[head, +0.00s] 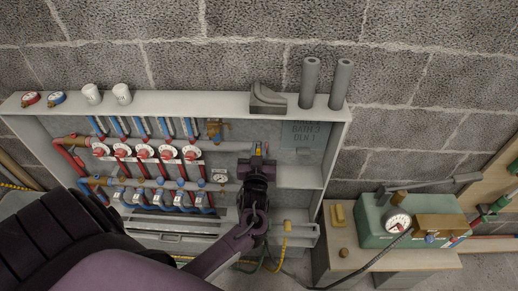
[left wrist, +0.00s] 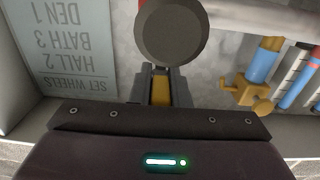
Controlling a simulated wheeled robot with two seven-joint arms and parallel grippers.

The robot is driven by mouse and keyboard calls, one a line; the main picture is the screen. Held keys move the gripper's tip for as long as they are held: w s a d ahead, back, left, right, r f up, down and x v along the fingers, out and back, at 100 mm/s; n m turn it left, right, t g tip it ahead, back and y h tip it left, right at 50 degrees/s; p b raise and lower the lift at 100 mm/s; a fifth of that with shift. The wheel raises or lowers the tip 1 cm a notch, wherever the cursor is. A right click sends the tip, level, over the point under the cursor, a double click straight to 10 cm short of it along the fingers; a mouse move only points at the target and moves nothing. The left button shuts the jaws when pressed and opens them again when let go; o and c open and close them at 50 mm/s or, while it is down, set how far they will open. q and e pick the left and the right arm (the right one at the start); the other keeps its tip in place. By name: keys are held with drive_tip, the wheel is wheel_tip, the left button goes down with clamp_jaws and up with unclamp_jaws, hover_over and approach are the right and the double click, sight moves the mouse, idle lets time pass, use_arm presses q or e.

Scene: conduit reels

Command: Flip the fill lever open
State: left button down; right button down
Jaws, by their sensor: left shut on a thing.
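My left gripper (head: 258,152) reaches up into the open cabinet, at the right end of the pipework. In the left wrist view its two grey fingers (left wrist: 160,88) are shut on a narrow yellow piece, which I take to be the fill lever (left wrist: 160,93). A little yellow also shows at the fingertips in the head view. A dark grey round end (left wrist: 170,30) hides what lies beyond the fingertips, so the lever's angle cannot be told. My right gripper is not in view.
The cabinet (head: 200,102) holds red and blue pipes, several white-dialled wheels (head: 143,152) and a brass fitting (head: 215,130). A sign (head: 305,133) is at its upper right. Grey tubes (head: 310,82) stand on top. A green pump box (head: 378,215) stands on a bench at right.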

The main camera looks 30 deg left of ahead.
use_arm(q)
drive_tip(key=c, duration=1.4)
unclamp_jaws()
drive_tip(key=shift+s+d, duration=0.15)
drive_tip(key=shift+s, duration=0.1)
drive_tip(key=b+v, duration=0.1)
drive_tip(key=v, duration=0.6)
drive_tip(key=shift+s, duration=0.1)
